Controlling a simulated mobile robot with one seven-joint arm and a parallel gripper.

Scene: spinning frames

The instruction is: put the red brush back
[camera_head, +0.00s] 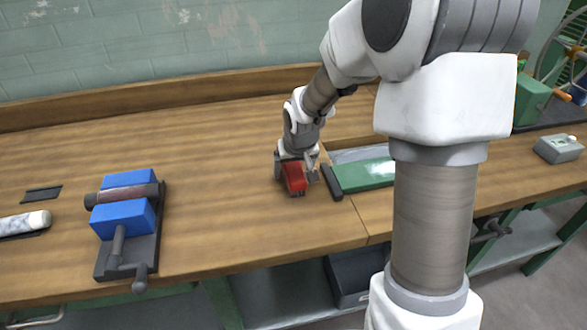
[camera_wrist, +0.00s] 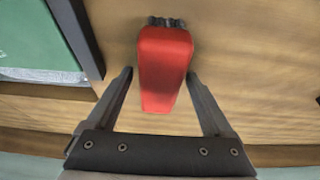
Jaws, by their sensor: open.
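The red brush (camera_head: 294,177) is on the wooden workbench near its middle, with dark bristles at one end. In the wrist view the red brush (camera_wrist: 163,65) lies between and just ahead of the fingers, its narrow end toward my gripper. My gripper (camera_wrist: 158,78) is open, with one finger on each side of the brush and visible gaps. In the head view my gripper (camera_head: 298,168) is low at the brush and partly hides it.
A blue vise-like fixture (camera_head: 125,208) holds a cylinder at the left. A whitish roll (camera_head: 25,223) and a dark flat piece (camera_head: 42,194) lie further left. Bare wood separates the fixture and brush.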

